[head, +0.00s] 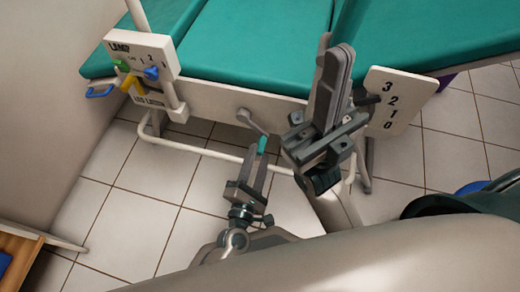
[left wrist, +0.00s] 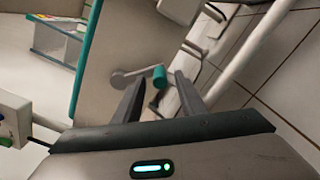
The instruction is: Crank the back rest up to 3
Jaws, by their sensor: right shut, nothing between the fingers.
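The crank (head: 250,121) sticks out from the side of the teal couch and ends in a teal grip (head: 262,145). My left gripper (head: 255,163) is below it, fingers pointing up at the grip. In the left wrist view the fingers (left wrist: 158,92) stand apart, with the teal grip (left wrist: 159,77) near their tips and between them; I see no finger closed on it. The scale plate (head: 397,101) reads 3, 2, 1, 0 downward; I cannot make out a pointer. The right teal section (head: 430,28) looks like the back rest. My right gripper (head: 332,75) is shut and empty, left of the scale.
A white panel (head: 141,53) marked LAMP, with green, blue and yellow controls, stands left of the crank. A white frame rail (head: 205,153) runs below the couch. A wooden piece (head: 18,250) is at lower left. The tiled floor (head: 130,200) is open at left.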

